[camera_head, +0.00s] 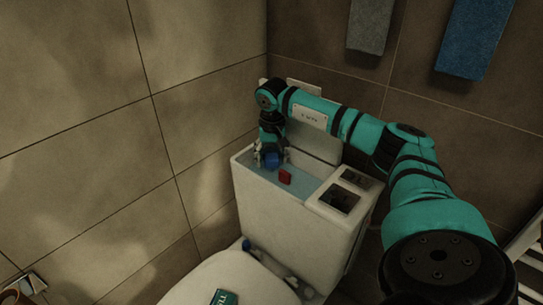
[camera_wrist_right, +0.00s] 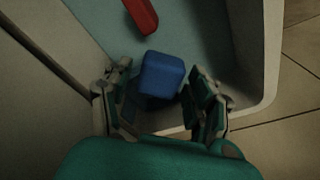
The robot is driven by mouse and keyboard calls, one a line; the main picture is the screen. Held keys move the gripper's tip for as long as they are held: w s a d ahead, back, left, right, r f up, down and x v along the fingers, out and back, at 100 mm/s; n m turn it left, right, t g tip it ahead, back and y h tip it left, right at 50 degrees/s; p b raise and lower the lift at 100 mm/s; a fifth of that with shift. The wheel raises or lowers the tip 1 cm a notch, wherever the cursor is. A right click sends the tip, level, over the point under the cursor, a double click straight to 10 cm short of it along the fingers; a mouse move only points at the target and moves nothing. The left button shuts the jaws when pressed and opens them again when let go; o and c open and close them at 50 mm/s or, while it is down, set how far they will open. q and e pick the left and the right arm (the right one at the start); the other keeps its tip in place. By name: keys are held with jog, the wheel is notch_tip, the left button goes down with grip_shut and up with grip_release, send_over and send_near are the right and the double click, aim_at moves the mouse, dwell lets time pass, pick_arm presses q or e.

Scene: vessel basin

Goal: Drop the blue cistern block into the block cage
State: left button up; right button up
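The blue cistern block (camera_head: 272,160) is in the teal-lined open part of the cistern (camera_head: 245,185), near its left end. My right gripper (camera_head: 268,156) reaches down to it from above. In the right wrist view the blue block (camera_wrist_right: 162,74) shows between the two spread fingers of the right gripper (camera_wrist_right: 158,92), with a visible gap on the left finger's side. Contact on the right side is unclear. A white housing with dark openings, which seems to be the block cage (camera_head: 322,207), is at the cistern's right end. My left gripper is not in view.
A red block (camera_head: 285,176) lies right of the blue one, in the same basin; it also shows in the right wrist view (camera_wrist_right: 141,15). Tiled walls stand close behind and left. A dark green box (camera_head: 224,298) is on the toilet lid (camera_head: 215,275).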

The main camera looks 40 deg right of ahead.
aim_at(271, 160)
jog(key=shift+r, duration=0.2)
notch_tip(271, 160, up, 2)
jog(key=shift+a+r, duration=0.15)
jog(key=shift+r, duration=0.05)
jog(key=r, duration=0.2)
jog(key=r+p, duration=0.1)
jog(key=r, duration=0.1)
jog(key=shift+s+a, duration=0.2)
jog(key=shift+s, duration=0.15)
jog(key=shift+s+r, duration=0.1)
jog(key=shift+r, duration=0.45)
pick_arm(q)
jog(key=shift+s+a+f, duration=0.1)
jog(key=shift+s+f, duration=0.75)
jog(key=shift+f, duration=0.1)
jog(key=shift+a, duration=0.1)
pick_arm(e)
jog(key=shift+a, duration=0.1)
